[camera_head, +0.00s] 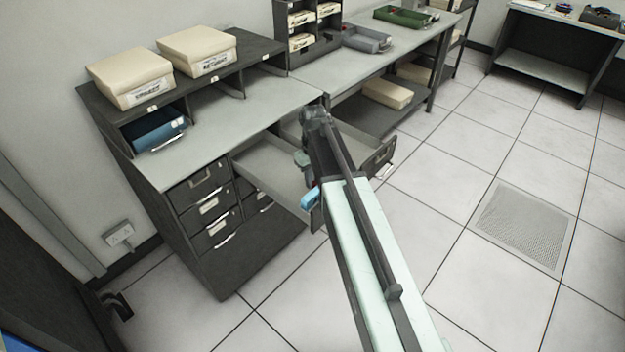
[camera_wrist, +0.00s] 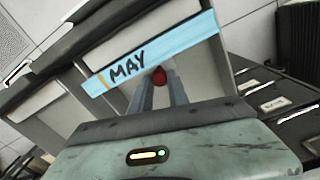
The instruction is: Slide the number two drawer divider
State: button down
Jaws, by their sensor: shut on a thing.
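A divider with a light blue strip (camera_wrist: 150,52) marked MAY stands across the wrist view. Its number is not readable. In the head view, a small blue end of what looks like this strip (camera_head: 310,198) shows beside my arm, in the open drawer (camera_head: 262,165). My gripper (camera_wrist: 164,86) has its two fingers close together at the strip's lower edge. They are shut on the divider, at a small red knob (camera_wrist: 158,76). My arm hides most of the divider and the drawer's middle in the head view.
Other closed drawers (camera_head: 208,206) are below the worktop (camera_head: 225,112). A blue bin (camera_head: 155,130) and cream boxes (camera_head: 198,48) are at the left. The tiled floor at right is clear.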

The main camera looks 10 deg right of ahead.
jog(key=w+a, duration=0.2)
jog(key=w, duration=0.1)
jog(key=w+a, duration=0.3)
jog(key=w, duration=0.1)
jog(key=w+a, duration=0.2)
jog(key=w, duration=0.1)
jog(key=shift+w+a, duration=0.4)
jog(key=c, duration=1.3)
grip_release()
jog(key=shift+o, duration=0.2)
notch_tip(320, 180, up, 8)
jog(key=p, duration=0.7)
jog(key=shift+f+p, duration=0.15)
jog(key=shift+p, duration=0.25)
jog(key=shift+s, duration=0.15)
